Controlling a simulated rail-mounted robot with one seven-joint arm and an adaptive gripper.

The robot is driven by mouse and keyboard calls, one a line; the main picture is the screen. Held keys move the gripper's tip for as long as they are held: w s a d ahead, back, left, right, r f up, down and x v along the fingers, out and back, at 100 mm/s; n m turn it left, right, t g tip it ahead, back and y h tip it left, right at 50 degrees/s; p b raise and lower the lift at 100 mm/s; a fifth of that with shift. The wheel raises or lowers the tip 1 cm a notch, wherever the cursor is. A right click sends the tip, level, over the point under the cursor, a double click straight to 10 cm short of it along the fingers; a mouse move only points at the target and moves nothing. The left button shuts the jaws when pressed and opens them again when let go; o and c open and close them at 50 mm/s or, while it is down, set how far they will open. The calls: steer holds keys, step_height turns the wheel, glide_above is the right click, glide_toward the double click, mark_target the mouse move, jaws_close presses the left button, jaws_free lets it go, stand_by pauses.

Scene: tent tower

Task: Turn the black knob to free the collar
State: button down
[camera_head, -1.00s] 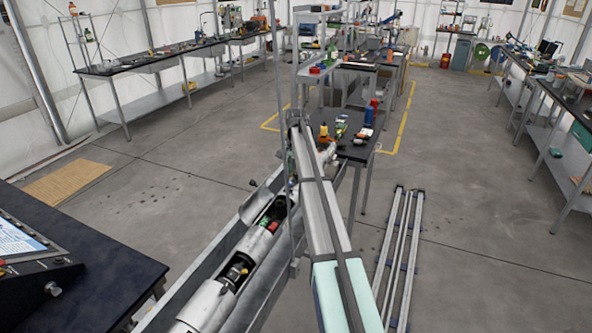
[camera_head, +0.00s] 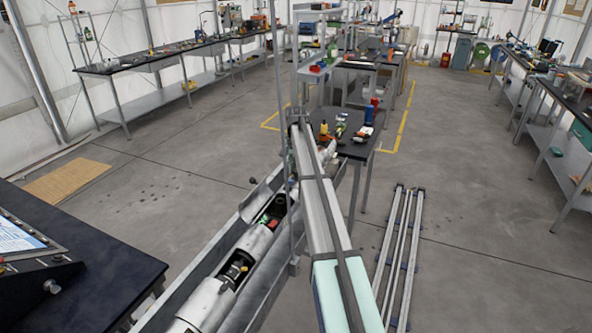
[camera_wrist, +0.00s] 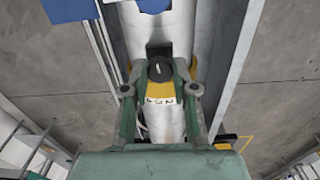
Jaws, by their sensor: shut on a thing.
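In the wrist view the black knob (camera_wrist: 160,66), with a short pale mark on its face, sits at the middle of a yellow collar (camera_wrist: 158,88) around a pale grey tube (camera_wrist: 165,120). My gripper (camera_wrist: 160,74) has one finger on each side of the knob and is shut on it. The exact contact at the fingertips is hard to make out. Small white tags with dark markings show just below the knob. In the head view the knob and gripper cannot be made out clearly.
In the head view a long metal trough (camera_head: 258,297) holds a pale cylinder (camera_head: 208,304) with a dark opening. A dark bench (camera_head: 75,262) stands at the left. Metal rails (camera_head: 400,255) lie on the floor at the right. The floor between the benches is largely clear.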

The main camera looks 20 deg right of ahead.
steer(key=n+b, duration=0.1)
steer(key=n, duration=0.3)
steer(key=shift+f, duration=0.1)
steer(key=n+b, duration=0.1)
steer(key=n, duration=0.3)
steer(key=n+b, duration=0.1)
steer(key=n, duration=0.3)
steer(key=shift+n+b, duration=0.3)
steer(key=shift+n, duration=1.9)
steer(key=c, duration=0.9)
jaws_free()
